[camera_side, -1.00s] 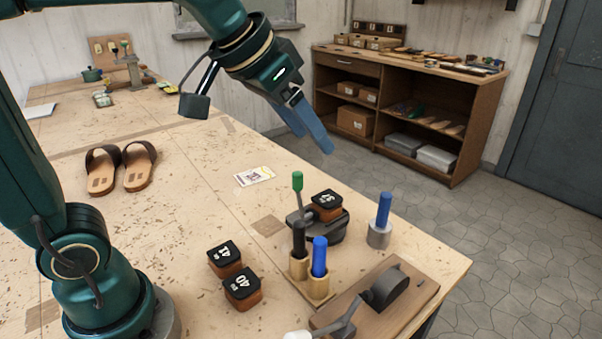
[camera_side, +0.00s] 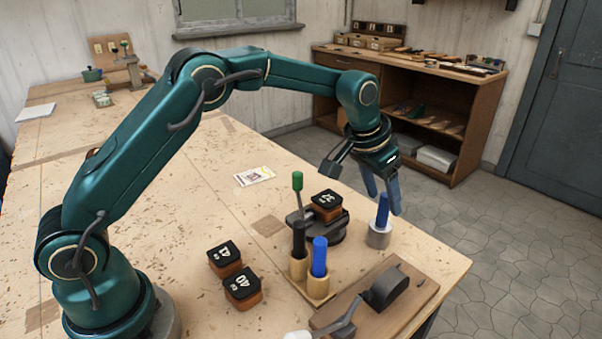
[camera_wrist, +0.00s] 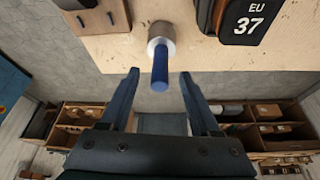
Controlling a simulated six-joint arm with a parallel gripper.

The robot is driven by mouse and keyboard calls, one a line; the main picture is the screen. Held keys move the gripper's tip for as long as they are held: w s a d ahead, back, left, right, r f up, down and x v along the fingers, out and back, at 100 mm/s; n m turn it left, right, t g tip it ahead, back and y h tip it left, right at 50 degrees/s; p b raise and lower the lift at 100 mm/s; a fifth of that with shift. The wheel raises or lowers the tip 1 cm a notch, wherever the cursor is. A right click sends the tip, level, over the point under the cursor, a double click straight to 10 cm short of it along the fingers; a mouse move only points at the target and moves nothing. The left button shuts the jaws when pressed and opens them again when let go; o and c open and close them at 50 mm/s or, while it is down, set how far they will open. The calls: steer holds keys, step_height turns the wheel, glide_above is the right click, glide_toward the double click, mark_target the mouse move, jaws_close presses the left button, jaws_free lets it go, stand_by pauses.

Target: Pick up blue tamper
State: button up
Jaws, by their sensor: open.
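The blue tamper (camera_side: 379,235) stands upright near the right edge of the workbench, a blue handle on a silver metal cylinder. In the wrist view its blue handle (camera_wrist: 160,66) points toward me, between the tips of my fingers as seen from there. My gripper (camera_side: 383,201) is open, its blue fingers pointing down close above and around the top of the handle in the side view. In the wrist view my gripper (camera_wrist: 158,76) shows both fingers apart with nothing held. I cannot tell whether either finger touches the handle.
A second blue handle (camera_side: 319,257) and a black handle (camera_side: 299,239) stand in wooden holders nearby. A press with a green-knobbed lever (camera_side: 297,181) and a size block (camera_side: 326,200) is left of the tamper. A wooden board with a dark curved part (camera_side: 386,287) lies in front.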

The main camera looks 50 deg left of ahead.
steer(key=shift+x, duration=1.35)
jaws_close()
steer(key=shift+r, duration=0.15)
steer(key=shift+r, duration=4.9)
steer(key=shift+f, duration=0.1)
